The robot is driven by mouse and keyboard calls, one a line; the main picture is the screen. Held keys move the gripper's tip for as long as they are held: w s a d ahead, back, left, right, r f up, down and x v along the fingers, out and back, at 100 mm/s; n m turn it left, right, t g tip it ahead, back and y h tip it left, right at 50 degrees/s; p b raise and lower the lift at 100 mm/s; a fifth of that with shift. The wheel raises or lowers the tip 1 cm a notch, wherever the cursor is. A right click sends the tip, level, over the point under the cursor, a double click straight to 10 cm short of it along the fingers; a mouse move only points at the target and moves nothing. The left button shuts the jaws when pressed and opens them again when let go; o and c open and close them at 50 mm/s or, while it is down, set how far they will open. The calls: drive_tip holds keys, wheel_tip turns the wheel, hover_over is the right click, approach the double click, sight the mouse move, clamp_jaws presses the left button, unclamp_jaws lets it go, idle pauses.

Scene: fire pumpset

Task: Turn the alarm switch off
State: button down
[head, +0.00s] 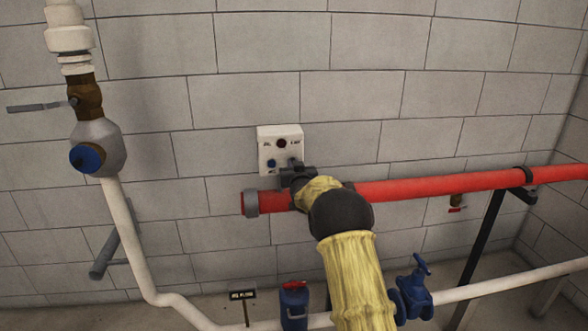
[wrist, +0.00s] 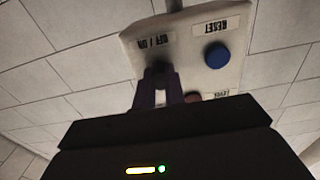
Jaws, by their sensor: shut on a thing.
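The alarm box (head: 280,147) is a small white panel on the block wall, with a dark round part at its top and a blue button at its lower left. In the wrist view the panel (wrist: 232,62) shows upside down, with an "OFF / ON" label and a blue RESET button (wrist: 216,55). My gripper (head: 293,170) reaches the panel's lower right. In the wrist view my gripper's fingers (wrist: 160,88) are shut on the dark alarm switch (wrist: 160,70) by the "OFF / ON" label. The fingers partly hide the switch, so its setting cannot be told.
A red pipe (head: 430,187) runs along the wall just below the box, close beneath my gripper. Blue valves (head: 415,288) sit on the low pipe at the right. The wall above the box is clear.

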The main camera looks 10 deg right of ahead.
drive_tip(key=shift+f, duration=0.15)
drive_tip(key=c, duration=1.5)
unclamp_jaws()
drive_tip(key=shift+s, duration=0.1)
drive_tip(key=s+b, duration=0.3)
drive_tip(key=s, duration=1.4)
drive_tip(key=shift+s, duration=0.1)
